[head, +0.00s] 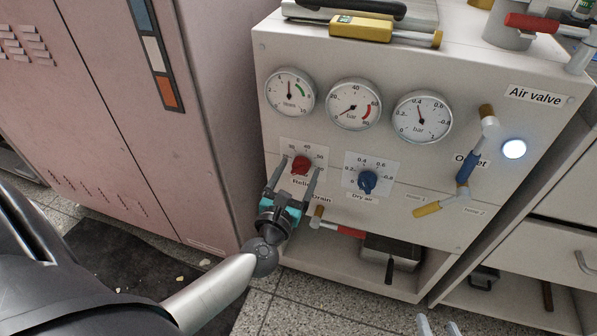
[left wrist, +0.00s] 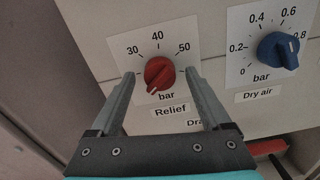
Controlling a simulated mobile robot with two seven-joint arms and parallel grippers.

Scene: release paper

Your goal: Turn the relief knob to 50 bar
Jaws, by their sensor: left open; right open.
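The red relief knob (head: 300,166) sits on a white scale plate on the panel's left side. In the left wrist view the knob (left wrist: 159,72) has numbers 30, 40 and 50 above it, and its white mark points down and left, away from 50. My left gripper (head: 296,177) is open, its fingers on either side of the knob. Whether they touch it I cannot tell. In the left wrist view the fingers of my left gripper (left wrist: 160,80) hide the scale's lower ends.
A blue dry air knob (head: 367,180) is right of the red knob. Three gauges sit above; the middle gauge (head: 353,105) has its needle low left. A red-handled drain valve (head: 338,229) sticks out below. A pink cabinet (head: 150,130) stands close on the left.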

